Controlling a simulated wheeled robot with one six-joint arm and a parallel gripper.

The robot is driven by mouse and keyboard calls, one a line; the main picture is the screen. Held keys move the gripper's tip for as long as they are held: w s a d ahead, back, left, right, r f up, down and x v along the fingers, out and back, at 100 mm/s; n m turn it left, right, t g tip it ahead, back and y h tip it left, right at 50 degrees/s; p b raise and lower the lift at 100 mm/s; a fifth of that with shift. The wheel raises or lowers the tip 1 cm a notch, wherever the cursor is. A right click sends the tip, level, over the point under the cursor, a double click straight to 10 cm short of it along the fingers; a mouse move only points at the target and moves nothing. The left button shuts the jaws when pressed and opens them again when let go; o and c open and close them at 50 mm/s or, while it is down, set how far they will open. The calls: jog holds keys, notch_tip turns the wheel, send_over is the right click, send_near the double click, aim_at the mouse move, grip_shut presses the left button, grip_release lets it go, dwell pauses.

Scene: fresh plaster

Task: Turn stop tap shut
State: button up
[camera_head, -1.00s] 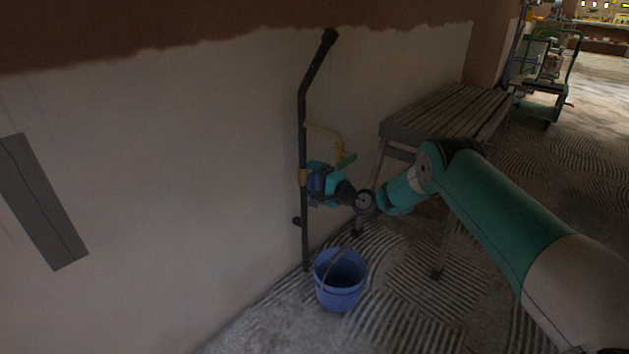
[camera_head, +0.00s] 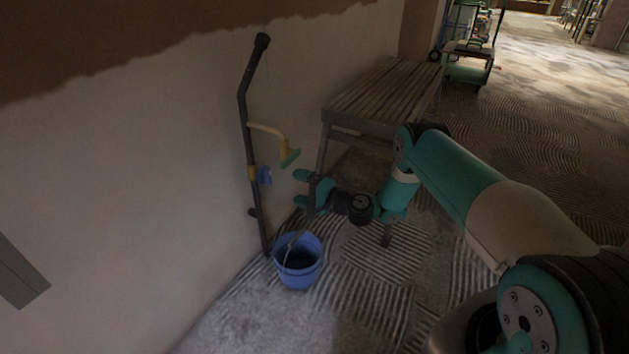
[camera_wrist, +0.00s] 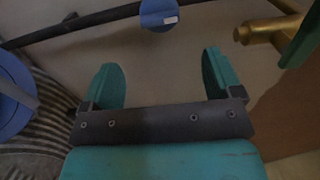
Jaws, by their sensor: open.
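The stop tap has a blue handle (camera_head: 264,175) on a brass body (camera_head: 252,173), set in a dark upright pipe (camera_head: 246,130) by the wall. Above it a brass branch (camera_head: 268,130) ends in a green lever (camera_head: 290,158). My gripper (camera_head: 299,188) is open and empty, to the right of the blue handle and clear of it. In the wrist view the blue handle (camera_wrist: 158,14) lies beyond the gap between my two green fingers (camera_wrist: 163,80). The brass branch (camera_wrist: 270,28) and green lever (camera_wrist: 304,42) show at upper right there.
A blue bucket (camera_head: 298,262) stands on the floor below, near the pipe's foot; it also shows at the left of the wrist view (camera_wrist: 10,95). A slatted wooden bench (camera_head: 375,95) stands behind my arm. A trolley (camera_head: 468,65) is farther back. Ridged floor on the right is open.

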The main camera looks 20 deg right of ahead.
jog(key=p+v, duration=0.4)
jog(key=p, duration=0.6)
jog(key=shift+s, duration=0.2)
jog(key=shift+d, duration=0.1)
